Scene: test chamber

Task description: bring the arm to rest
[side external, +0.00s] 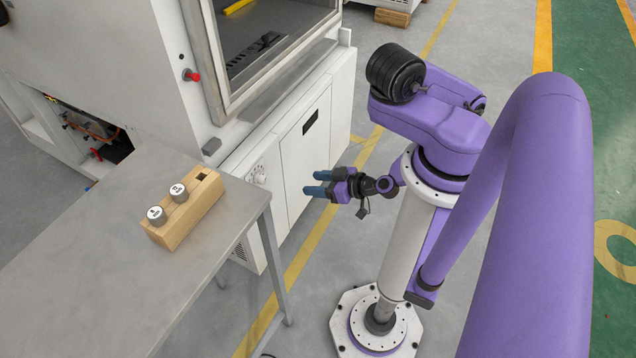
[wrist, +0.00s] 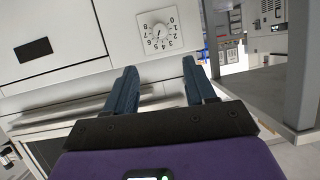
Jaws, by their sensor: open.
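My gripper (side external: 316,183) is open and empty in the side external view. It hangs in the air in front of the white machine cabinet, right of the metal table. In the wrist view, the two blue fingers of my gripper (wrist: 162,92) stand apart with nothing between them. The arm is purple and folded near its base. No object touches the fingers.
A metal table (side external: 60,285) holds a wooden block (side external: 207,207) with two grey-capped cylinders and an empty square hole. The white machine (side external: 305,140) has an open chamber above, and its dial (wrist: 160,32) shows in the wrist view. Free floor lies around the base.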

